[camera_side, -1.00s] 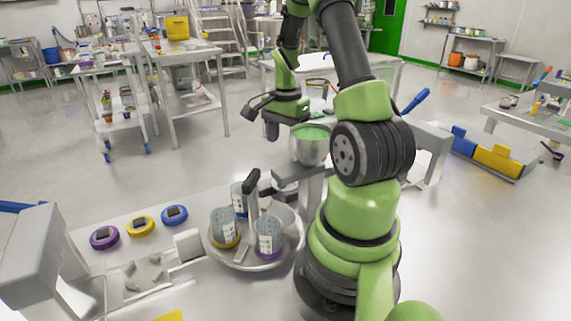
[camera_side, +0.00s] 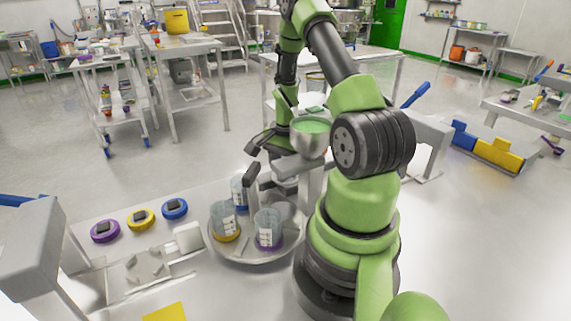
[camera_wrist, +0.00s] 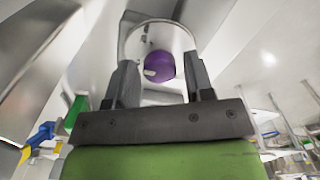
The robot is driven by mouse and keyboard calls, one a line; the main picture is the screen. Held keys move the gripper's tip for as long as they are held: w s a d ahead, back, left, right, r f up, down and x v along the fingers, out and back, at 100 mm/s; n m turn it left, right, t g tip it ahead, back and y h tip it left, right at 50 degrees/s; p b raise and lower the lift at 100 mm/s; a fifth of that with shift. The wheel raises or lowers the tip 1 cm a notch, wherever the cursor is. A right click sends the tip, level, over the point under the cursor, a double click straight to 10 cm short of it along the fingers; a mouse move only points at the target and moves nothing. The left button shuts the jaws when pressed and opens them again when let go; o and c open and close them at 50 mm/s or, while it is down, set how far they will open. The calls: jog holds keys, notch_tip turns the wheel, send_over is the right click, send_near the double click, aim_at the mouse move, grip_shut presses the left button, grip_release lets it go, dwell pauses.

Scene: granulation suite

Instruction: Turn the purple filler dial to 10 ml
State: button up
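In the side view, a purple disc with a black block on top (camera_side: 105,230) lies on the bench at the left, in a row with a yellow and a blue one. My gripper (camera_side: 262,146) is beside the metal bowl of green material, apart from that row and partly hidden. In the wrist view my gripper (camera_wrist: 158,83) is open, its fingers wide apart. A purple round thing with a pale mark (camera_wrist: 160,66) shows between and beyond the fingers, inside a curved pale rim. I cannot tell whether it is the dial, or any reading on it.
A round metal tray (camera_side: 213,250) holds beakers with purple (camera_side: 268,230), yellow (camera_side: 224,220) and blue (camera_side: 240,192) bases. The bowl (camera_side: 311,138) stands beside my arm. A yellow disc (camera_side: 140,219) and a blue disc (camera_side: 175,208) lie on the bench (camera_side: 60,240).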

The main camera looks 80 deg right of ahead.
jog(key=c, duration=0.6)
jog(key=shift+n, duration=1.5)
jog(key=o, duration=0.9)
jog(key=shift+r, duration=0.1)
notch_tip(320, 180, up, 10)
